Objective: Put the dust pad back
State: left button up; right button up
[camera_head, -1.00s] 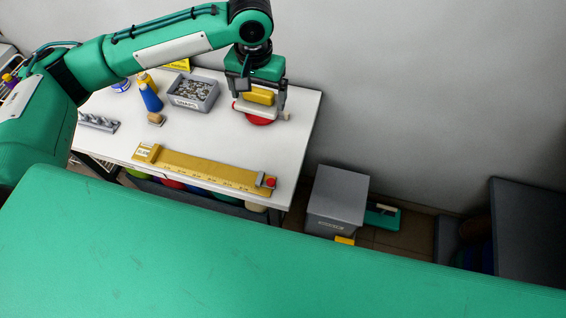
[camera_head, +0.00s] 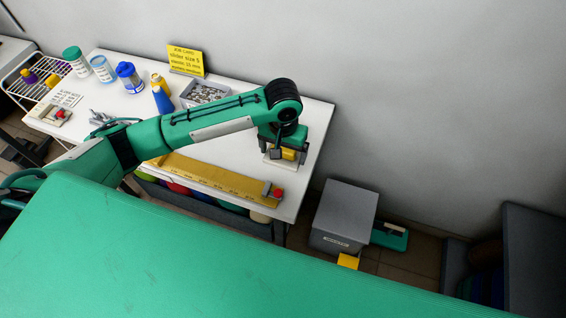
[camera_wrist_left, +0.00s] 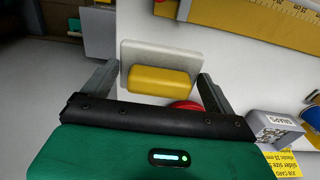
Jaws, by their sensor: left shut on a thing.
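The dust pad is a pale flat block with a yellow grip on top. In the head view the pad (camera_head: 289,154) is under my left gripper (camera_head: 283,150), at the right end of the white table (camera_head: 226,152). In the left wrist view the pad (camera_wrist_left: 158,80) lies between the two fingers of my left gripper (camera_wrist_left: 157,72), which are shut on it. I cannot tell whether its underside touches the tabletop. A red round thing (camera_wrist_left: 186,106) shows partly behind the right finger in the wrist view; my arm hides it in the head view. My right gripper is not in view.
A yellow ruler board (camera_head: 215,178) with a red-knobbed stop lies along the table's front edge. A grey tray of snaps (camera_head: 204,92), bottles (camera_head: 129,77) and a yellow job card (camera_head: 186,60) stand behind my arm. A grey bin (camera_head: 345,210) stands on the floor at right.

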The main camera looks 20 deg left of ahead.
pick_arm(q)
notch_tip(320, 180, down, 3)
jog(key=shift+f, duration=0.1)
notch_tip(320, 180, down, 3)
jog(key=shift+f+p, duration=0.15)
jog(key=shift+p, duration=0.2)
jog(key=shift+f, duration=0.35)
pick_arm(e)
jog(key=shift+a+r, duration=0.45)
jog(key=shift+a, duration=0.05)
pick_arm(q)
jog(key=o, duration=0.8)
jog(key=shift+f, duration=0.15)
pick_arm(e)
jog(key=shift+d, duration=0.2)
